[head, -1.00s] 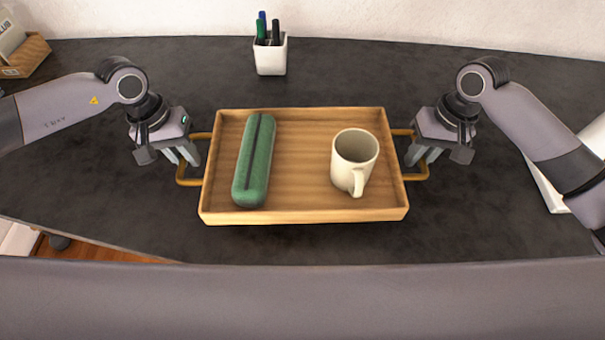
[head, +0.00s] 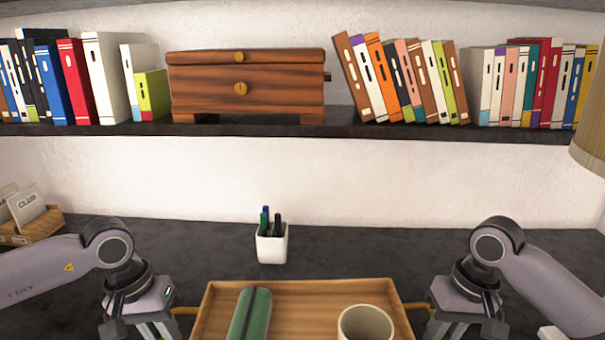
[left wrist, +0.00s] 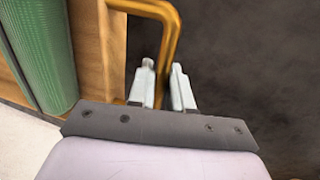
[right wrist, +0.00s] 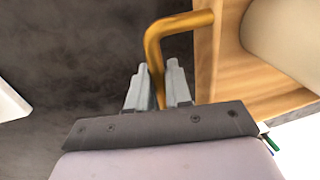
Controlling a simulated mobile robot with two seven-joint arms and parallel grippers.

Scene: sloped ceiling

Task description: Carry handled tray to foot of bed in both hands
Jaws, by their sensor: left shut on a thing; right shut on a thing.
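The wooden tray (head: 312,288) is at the bottom of the head view, cut off by the frame edge. A green case (head: 250,315) lies in its left part and a cream mug (head: 366,325) stands in its right part. My left gripper (left wrist: 164,85) is shut on the tray's left brass handle (left wrist: 172,35). My right gripper (right wrist: 157,85) is shut on the right brass handle (right wrist: 155,45). In the head view both fingertips are cut off at the bottom. Whether the tray touches the dark desk (head: 350,250) cannot be told.
A white pen cup (head: 272,245) stands behind the tray. A card box (head: 28,222) is at the left. Above, a dark shelf (head: 340,125) holds books and a wooden chest (head: 245,85). A lampshade (head: 590,140) is at the right edge.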

